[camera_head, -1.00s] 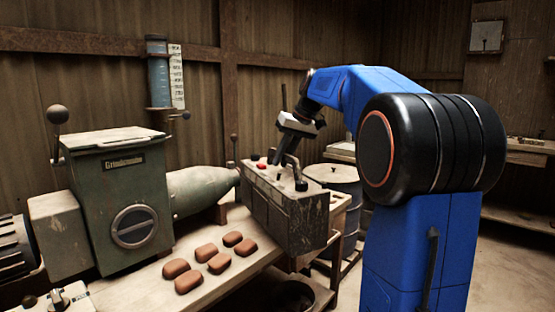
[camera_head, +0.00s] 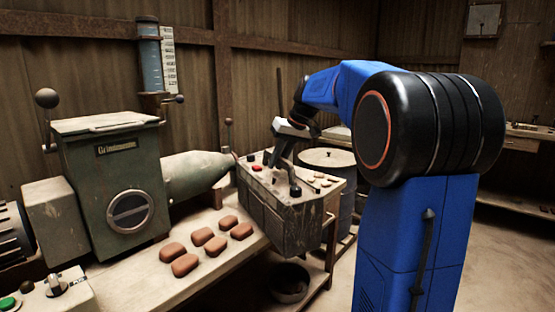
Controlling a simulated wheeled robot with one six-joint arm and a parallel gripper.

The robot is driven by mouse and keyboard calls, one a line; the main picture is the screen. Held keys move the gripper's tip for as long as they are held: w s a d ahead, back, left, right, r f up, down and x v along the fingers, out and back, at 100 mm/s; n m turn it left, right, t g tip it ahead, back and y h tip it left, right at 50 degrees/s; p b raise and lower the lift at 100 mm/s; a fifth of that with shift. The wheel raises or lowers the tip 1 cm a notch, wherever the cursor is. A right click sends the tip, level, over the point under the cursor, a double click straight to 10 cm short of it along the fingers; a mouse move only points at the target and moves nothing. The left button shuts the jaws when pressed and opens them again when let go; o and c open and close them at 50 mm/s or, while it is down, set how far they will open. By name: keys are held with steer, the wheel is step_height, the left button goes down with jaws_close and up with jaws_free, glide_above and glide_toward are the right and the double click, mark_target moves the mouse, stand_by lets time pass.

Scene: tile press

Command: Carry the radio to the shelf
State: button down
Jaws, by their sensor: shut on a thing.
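The radio appears to be a worn grey-green box (camera_head: 275,220) with a red button and dark knobs on its top, in the middle of the head view. My gripper (camera_head: 284,158) reaches down to its top and is shut on it, seemingly at a dark handle. The gripper partly hides the grip. A thin dark rod (camera_head: 279,90) rises behind the gripper, possibly the radio's antenna. The radio is in front of the workbench's right end; whether its underside touches anything cannot be told. I cannot make out which surface is the shelf.
A green press (camera_head: 115,185) with a pointed nozzle stands left of the radio. Several brown tiles (camera_head: 202,236) lie on the workbench (camera_head: 150,283). A drum (camera_head: 330,157) stands behind. A bench (camera_head: 525,145) is at the far right, with open floor (camera_head: 490,255) before it.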

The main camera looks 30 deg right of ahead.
steer(key=c, duration=2.2)
jaws_free()
steer(key=shift+f, duration=0.1)
steer(key=o, duration=0.5)
